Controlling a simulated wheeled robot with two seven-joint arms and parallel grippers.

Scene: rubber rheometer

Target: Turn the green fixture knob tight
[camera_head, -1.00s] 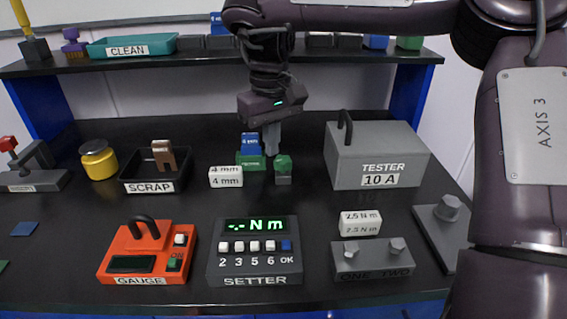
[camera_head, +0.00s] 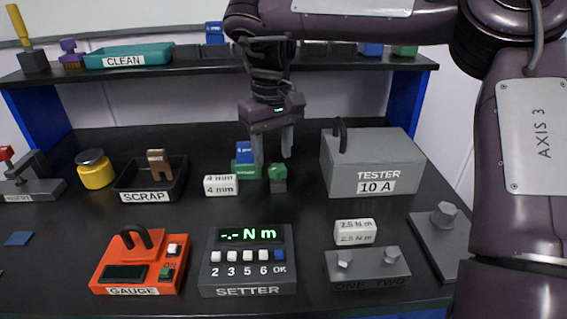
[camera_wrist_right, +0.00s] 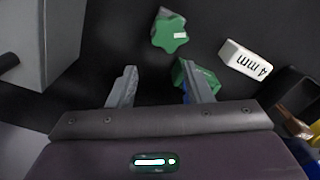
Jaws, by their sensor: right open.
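The green fixture knob (camera_head: 278,172) sits on a small grey block behind the setter. In the right wrist view the knob (camera_wrist_right: 170,32) is a lobed green disc with a pale mark on top, beyond the fingertips and clear of them. My right gripper (camera_head: 273,160) points down behind the knob, fingers apart and empty; in its wrist view the open fingers (camera_wrist_right: 158,80) show. A green block (camera_head: 244,169) with a blue block (camera_head: 245,151) on top stands left of the knob, close to one finger. My left gripper is not in view.
A white 4 mm block (camera_head: 220,185) lies left of the knob. The grey tester (camera_head: 350,180) stands to the right, the setter (camera_head: 249,288) in front. A scrap tray (camera_head: 125,187) and orange gauge (camera_head: 105,270) are further left. Bare table lies between knob and setter.

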